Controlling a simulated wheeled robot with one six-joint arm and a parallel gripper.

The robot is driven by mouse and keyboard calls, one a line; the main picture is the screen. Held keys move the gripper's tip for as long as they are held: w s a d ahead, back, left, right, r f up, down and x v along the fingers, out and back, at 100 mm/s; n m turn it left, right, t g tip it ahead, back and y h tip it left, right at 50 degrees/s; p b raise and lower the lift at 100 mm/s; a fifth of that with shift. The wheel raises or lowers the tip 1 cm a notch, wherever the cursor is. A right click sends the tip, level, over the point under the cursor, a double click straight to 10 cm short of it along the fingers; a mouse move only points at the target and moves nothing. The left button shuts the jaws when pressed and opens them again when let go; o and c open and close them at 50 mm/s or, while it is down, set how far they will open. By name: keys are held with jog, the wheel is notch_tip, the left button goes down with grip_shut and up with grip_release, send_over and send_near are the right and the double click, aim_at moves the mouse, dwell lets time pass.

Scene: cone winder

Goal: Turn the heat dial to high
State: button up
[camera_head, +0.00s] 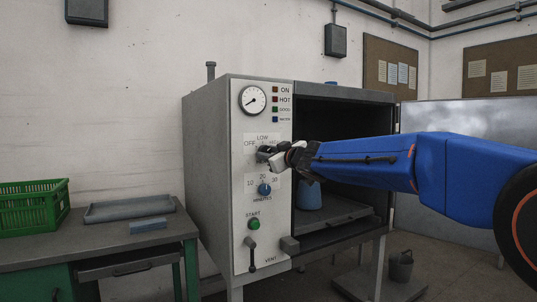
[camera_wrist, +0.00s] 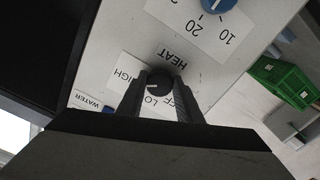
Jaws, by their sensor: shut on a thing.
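The heat dial (camera_wrist: 160,82) is a dark round knob on the pale front panel (camera_head: 248,210) of the steamer cabinet. In the wrist view it sits between the two fingers of my gripper (camera_wrist: 162,88), which are shut on it. A short white mark on the dial appears to point left in that view, to the side where the HIGH label (camera_wrist: 125,76) is. The LOW label lies below the dial, partly covered, and OFF is mostly behind a finger. In the head view my gripper (camera_head: 272,157) comes from the right and partly hides the dial.
The blue minutes dial (camera_head: 264,190), green start button (camera_head: 254,224) and vent lever (camera_head: 252,254) sit below. The cabinet door (camera_head: 455,115) stands open at right; a blue cone (camera_head: 308,195) is inside. A green crate (camera_head: 32,205) stands on the left bench.

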jog(key=shift+f+m, duration=0.2)
jog(key=shift+m, duration=0.2)
jog(key=o, duration=1)
jog(key=shift+o, duration=0.2)
jog(key=shift+r, duration=0.1)
jog(key=shift+s+d, duration=0.1)
jog(key=v, duration=1.7)
jog(key=shift+s+d, duration=0.1)
